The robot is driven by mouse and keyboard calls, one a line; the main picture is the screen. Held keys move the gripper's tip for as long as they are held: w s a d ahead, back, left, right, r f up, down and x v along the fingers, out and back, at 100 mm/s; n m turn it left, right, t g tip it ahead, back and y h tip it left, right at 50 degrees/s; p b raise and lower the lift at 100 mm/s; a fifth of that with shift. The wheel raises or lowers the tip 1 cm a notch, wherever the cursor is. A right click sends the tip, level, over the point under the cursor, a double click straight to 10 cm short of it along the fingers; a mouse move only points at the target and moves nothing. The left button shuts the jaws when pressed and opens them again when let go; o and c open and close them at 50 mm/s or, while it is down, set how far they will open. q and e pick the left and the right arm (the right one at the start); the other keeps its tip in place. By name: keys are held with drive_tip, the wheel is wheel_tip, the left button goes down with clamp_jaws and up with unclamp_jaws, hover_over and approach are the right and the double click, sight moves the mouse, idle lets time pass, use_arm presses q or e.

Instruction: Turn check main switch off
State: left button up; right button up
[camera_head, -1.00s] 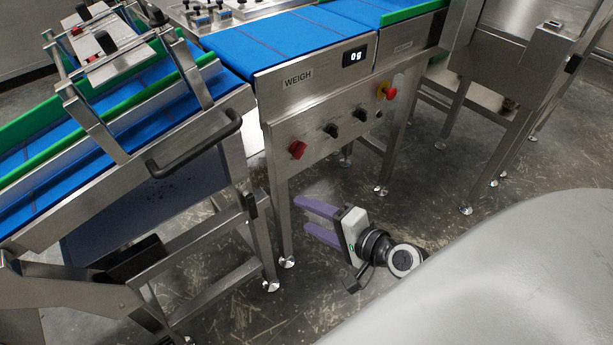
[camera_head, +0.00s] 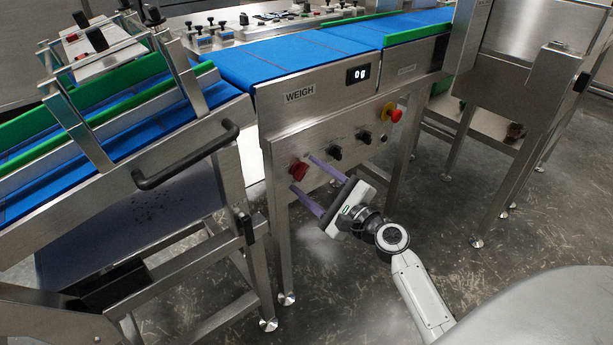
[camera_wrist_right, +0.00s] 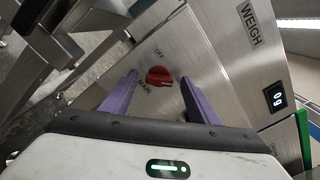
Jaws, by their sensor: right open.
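The red main switch (camera_head: 299,171) sits at the left of the steel front panel (camera_head: 277,136) below the WEIGH label. In the right wrist view the red knob (camera_wrist_right: 158,76) lies beyond and between my two purple fingers, with "OFF" printed at its upper left and "MAIN" below it, partly hidden. My right gripper (camera_head: 302,172) is open, its fingers spread to either side of the knob. I cannot tell whether they touch it. My left gripper is not in view.
Two black knobs (camera_head: 335,153) and a red emergency button on a yellow base (camera_head: 391,112) are to the right on the panel. A black handle (camera_head: 186,160) and the infeed conveyor stand close at left.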

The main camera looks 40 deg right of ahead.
drive_tip(key=shift+w, duration=0.7)
drive_tip(key=c, duration=1.1)
drive_tip(key=shift+o, duration=0.3)
